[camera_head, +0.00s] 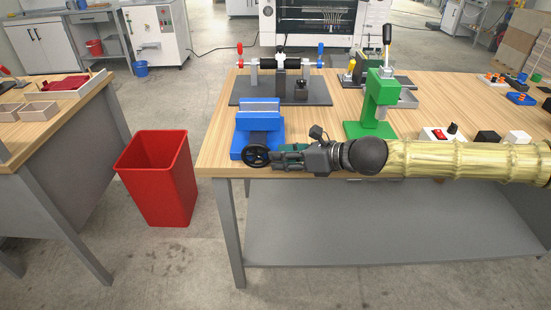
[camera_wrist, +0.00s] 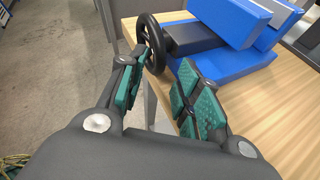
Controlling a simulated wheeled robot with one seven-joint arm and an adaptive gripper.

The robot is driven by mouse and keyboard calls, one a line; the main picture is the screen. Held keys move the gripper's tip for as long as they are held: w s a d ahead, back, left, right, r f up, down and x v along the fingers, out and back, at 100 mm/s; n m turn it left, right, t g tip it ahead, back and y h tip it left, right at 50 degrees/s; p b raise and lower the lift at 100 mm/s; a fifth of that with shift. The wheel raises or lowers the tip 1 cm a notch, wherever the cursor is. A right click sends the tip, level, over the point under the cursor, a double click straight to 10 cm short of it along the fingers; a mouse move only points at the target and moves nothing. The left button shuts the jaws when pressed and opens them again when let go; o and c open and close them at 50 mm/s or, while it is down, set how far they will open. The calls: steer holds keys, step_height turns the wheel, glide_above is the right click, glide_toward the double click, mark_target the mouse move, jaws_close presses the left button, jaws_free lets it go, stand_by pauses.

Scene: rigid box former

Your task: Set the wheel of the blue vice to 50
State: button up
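The blue vice (camera_head: 258,128) stands at the left front of the wooden table. Its black wheel (camera_head: 256,155) faces the front edge. In the wrist view the vice (camera_wrist: 240,20) is at the upper right and the spoked wheel (camera_wrist: 153,38) is at the top centre. My gripper (camera_head: 276,156) is at the right side of the wheel. In the wrist view my gripper (camera_wrist: 163,66) has its green-padded fingers apart, with part of the wheel's rim showing between their tips. I cannot tell whether either finger touches the rim. No scale or number is readable.
A green press (camera_head: 379,105) stands on the table to the right of the vice, behind my arm. A grey fixture plate (camera_head: 240,98) lies behind the vice. A red bin (camera_head: 157,175) stands on the floor to the left. The table's front edge is just under my gripper.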

mark_target(257, 154)
steer(key=shift+x, duration=1.35)
jaws_close()
